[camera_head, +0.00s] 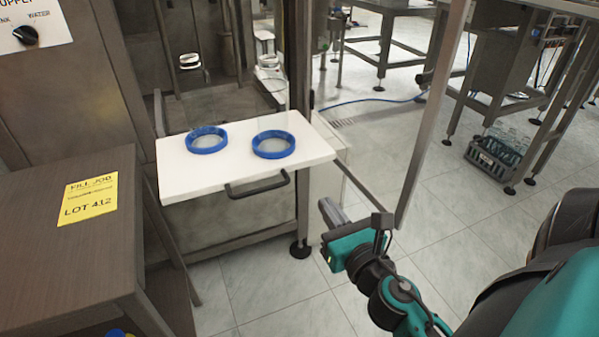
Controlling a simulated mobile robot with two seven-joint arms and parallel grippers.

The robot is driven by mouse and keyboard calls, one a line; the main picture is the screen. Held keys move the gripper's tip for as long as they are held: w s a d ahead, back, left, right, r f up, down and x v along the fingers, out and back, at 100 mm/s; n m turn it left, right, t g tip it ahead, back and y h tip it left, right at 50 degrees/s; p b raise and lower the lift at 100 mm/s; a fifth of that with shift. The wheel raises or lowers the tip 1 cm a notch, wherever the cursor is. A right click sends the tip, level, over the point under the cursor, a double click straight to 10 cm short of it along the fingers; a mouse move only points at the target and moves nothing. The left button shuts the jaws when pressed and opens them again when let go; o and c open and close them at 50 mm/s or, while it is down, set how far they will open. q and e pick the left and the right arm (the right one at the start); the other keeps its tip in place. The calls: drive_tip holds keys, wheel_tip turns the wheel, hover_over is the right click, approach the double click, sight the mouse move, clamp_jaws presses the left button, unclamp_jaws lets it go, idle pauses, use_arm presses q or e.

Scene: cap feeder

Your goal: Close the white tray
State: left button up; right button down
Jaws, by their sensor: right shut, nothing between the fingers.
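The white tray (215,180) sticks out of the steel machine in the middle left of the head view. Two blue rings, a left one (206,140) and a right one (273,144), lie on it. A dark bar handle (258,186) is fixed at the tray's front edge. My right gripper (325,207) is to the right of the tray's front right corner, apart from the handle. It is shut and empty. My left gripper is not in view.
A brown cabinet (55,255) with a yellow note (88,199) stands at the left. A steel post (432,110) rises right of the tray. A crate of bottles (497,152) is on the floor at the far right. The tiled floor in front of the tray is clear.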

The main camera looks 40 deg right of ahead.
sight(297, 165)
drive_tip(key=p+x, duration=0.2)
drive_tip(key=x, duration=0.8)
drive_tip(key=shift+w+p, duration=0.15)
drive_tip(key=shift+p, duration=0.2)
drive_tip(key=shift+w+d, duration=0.1)
drive_tip(key=shift+w, duration=0.6)
